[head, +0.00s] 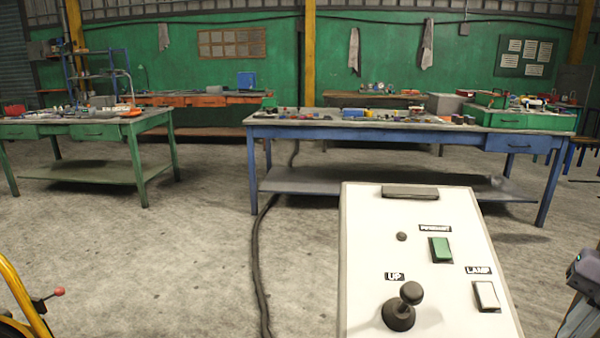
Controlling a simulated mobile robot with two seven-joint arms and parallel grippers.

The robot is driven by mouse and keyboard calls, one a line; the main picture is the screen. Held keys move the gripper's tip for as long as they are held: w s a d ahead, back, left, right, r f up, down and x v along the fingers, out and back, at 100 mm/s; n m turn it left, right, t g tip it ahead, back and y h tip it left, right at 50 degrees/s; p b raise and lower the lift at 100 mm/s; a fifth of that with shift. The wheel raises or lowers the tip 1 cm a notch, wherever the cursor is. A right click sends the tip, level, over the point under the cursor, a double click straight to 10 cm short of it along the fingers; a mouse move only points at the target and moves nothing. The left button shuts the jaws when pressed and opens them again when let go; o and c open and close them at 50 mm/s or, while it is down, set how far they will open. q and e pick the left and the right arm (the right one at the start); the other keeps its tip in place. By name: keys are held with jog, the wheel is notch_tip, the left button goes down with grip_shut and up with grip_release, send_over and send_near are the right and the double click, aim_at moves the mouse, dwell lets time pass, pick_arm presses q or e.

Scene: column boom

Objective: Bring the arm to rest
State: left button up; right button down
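A white control box (370,230) stands close in front of me, its face tilted toward me. A black joystick (405,306) with a round knob rises from its lower part, beside a label "UP". A green rocker switch (441,250) sits under a label that seems to read "PENDANT". A white rocker switch (487,296) sits under a "LAMP" label. A small dark round button or light (401,237) is at upper left of the face. No gripper fingers show. A dark grey part with a teal light at the right edge may belong to my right arm.
A yellow tubular frame (22,296) and a red-knobbed lever (57,292) are at lower left. A blue workbench (380,130) stands behind the box, a green one (85,135) at left. A black cable (256,255) crosses the floor. Floor between is open.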

jog(key=s+a+f+m+t, duration=0.35)
jog(key=f+m, duration=0.35)
jog(key=f, duration=0.3)
jog(key=s+a+f+m+t+h, duration=0.1)
jog(key=s+a+f+m+t, duration=0.4)
jog(key=f, duration=0.6)
jog(key=s+a+f+m+t, duration=0.1)
jog(key=s+a+f+m, duration=0.15)
jog(key=f+m, duration=0.65)
jog(key=a+m, duration=0.4)
jog(key=a, duration=0.4)
jog(key=shift+t, duration=0.35)
jog(key=r+p, duration=0.1)
jog(key=p, duration=0.1)
jog(key=r+p, duration=0.4)
jog(key=shift+d+p, duration=0.3)
jog(key=shift+d, duration=0.1)
